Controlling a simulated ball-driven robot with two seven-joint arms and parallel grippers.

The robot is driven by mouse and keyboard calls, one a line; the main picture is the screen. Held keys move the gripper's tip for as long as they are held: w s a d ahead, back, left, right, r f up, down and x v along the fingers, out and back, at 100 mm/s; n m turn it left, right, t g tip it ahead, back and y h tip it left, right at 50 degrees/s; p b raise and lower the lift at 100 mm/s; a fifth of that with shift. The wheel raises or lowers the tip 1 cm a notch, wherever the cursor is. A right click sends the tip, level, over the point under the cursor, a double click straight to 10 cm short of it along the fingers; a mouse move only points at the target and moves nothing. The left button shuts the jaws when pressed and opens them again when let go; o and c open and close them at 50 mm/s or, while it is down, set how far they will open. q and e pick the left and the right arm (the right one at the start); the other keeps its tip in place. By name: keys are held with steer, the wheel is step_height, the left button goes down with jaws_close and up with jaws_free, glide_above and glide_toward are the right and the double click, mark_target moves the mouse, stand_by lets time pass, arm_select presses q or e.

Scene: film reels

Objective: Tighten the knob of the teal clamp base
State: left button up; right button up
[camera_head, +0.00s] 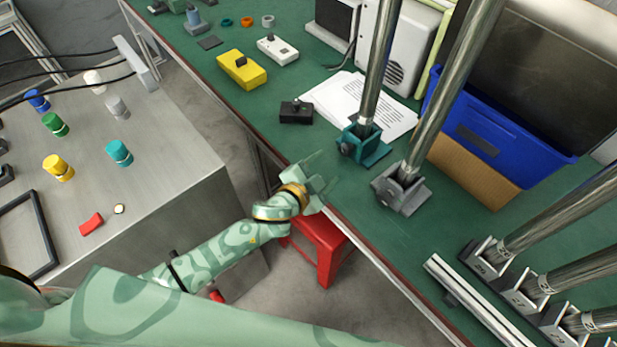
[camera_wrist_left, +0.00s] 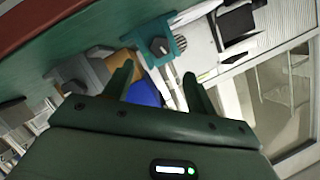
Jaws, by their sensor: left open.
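The teal clamp base (camera_head: 377,155) stands on the green bench with a tall metal pole rising from it. Its dark knob (camera_head: 347,148) is on the side toward the bench's front edge. In the left wrist view the teal clamp base (camera_wrist_left: 179,44) is upper centre, with its knob (camera_wrist_left: 158,46) facing the camera. My left gripper (camera_head: 325,178) is open and empty, short of the clamp base, near the bench edge. In the left wrist view its fingers (camera_wrist_left: 158,84) are spread, with the knob beyond the gap and not touched. My right gripper is not in view.
A grey clamp base (camera_head: 403,193) with another pole stands close to the right. Papers (camera_head: 345,98), a black box (camera_head: 296,112) and a yellow box (camera_head: 241,69) lie behind and left. A blue bin (camera_head: 480,135) is at right. A red stool (camera_head: 322,250) is below the edge.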

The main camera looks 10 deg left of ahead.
arm_select(q)
steer(key=p+v, duration=0.1)
steer(key=v, duration=0.5)
steer(key=shift+s, duration=0.25)
steer(key=shift+a, duration=0.1)
